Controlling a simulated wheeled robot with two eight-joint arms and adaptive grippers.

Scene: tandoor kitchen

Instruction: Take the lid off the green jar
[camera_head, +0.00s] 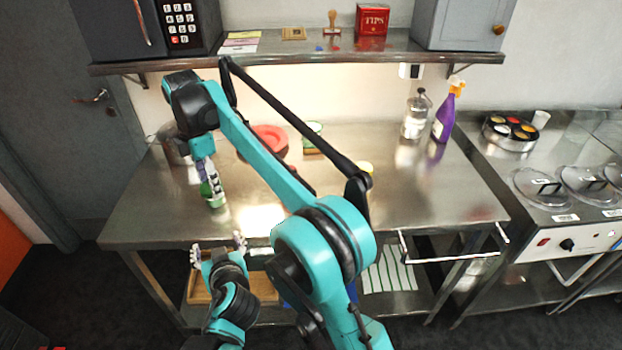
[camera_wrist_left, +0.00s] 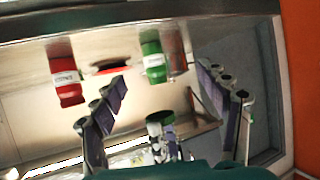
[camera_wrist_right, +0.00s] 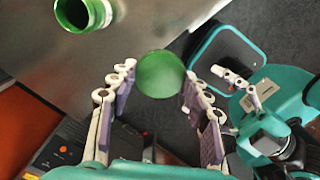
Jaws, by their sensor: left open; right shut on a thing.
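The green jar (camera_head: 216,202) stands on the steel table near its front left. In the right wrist view it (camera_wrist_right: 82,14) shows an open, dark mouth. My right gripper (camera_head: 207,182) is above the jar, shut on the green lid (camera_wrist_right: 160,75), which is apart from the jar. The left wrist view, which looks upside down, shows the green jar (camera_wrist_left: 153,58) with a white label, beside a red jar (camera_wrist_left: 65,75). My left gripper (camera_head: 218,248) is open and empty, low in front of the table edge; its spread fingers show in its wrist view (camera_wrist_left: 165,95).
A red dish (camera_head: 270,137) lies farther back, partly behind my right arm. A glass bottle (camera_head: 415,118) and a purple spray bottle (camera_head: 446,115) stand at the back right. The table's right half (camera_head: 430,185) is mostly clear. A shelf (camera_head: 300,48) runs above the table.

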